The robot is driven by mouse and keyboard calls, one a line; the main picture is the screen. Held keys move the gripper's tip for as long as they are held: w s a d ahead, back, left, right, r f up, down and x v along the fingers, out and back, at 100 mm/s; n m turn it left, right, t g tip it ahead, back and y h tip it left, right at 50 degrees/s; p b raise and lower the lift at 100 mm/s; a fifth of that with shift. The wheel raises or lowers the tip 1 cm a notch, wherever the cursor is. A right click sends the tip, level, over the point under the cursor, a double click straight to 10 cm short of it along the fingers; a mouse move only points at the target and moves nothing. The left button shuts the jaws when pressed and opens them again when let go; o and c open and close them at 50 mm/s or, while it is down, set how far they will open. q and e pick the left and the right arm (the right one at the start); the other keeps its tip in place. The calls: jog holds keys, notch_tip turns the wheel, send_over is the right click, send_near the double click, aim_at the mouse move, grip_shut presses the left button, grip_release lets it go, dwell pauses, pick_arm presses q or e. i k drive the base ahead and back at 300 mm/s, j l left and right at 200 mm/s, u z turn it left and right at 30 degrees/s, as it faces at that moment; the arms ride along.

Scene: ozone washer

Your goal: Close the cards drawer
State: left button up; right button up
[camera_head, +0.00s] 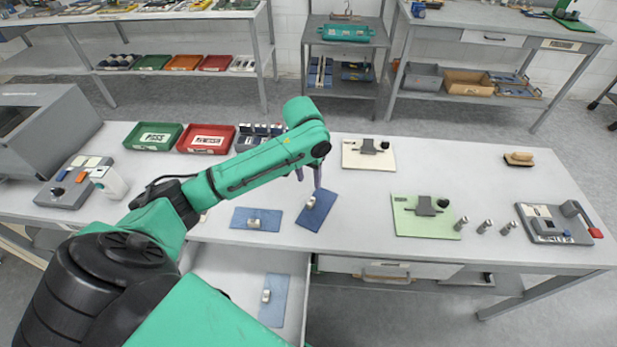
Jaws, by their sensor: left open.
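The cards drawer (232,262) is pulled out from under the front of the table, and its light grey inside shows. A blue card (276,288) with a small metal piece lies in it. Its front and left part are hidden behind my left arm. Two more blue cards lie on the tabletop near its front edge, one straight (240,216) and one tilted (322,205), each with a metal piece. My left gripper (309,182) points down over the table just behind the tilted card, open and apart from the drawer. My right gripper is not in view.
A green tray (153,137) and a red tray (206,139) stand at the back left of the table (460,165). A cream board (368,155), a green board (425,216) and a grey device (557,224) stand to the right. Another drawer (430,270) under the table looks shut.

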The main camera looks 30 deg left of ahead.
aim_at(240, 271)
jog(key=k, duration=1)
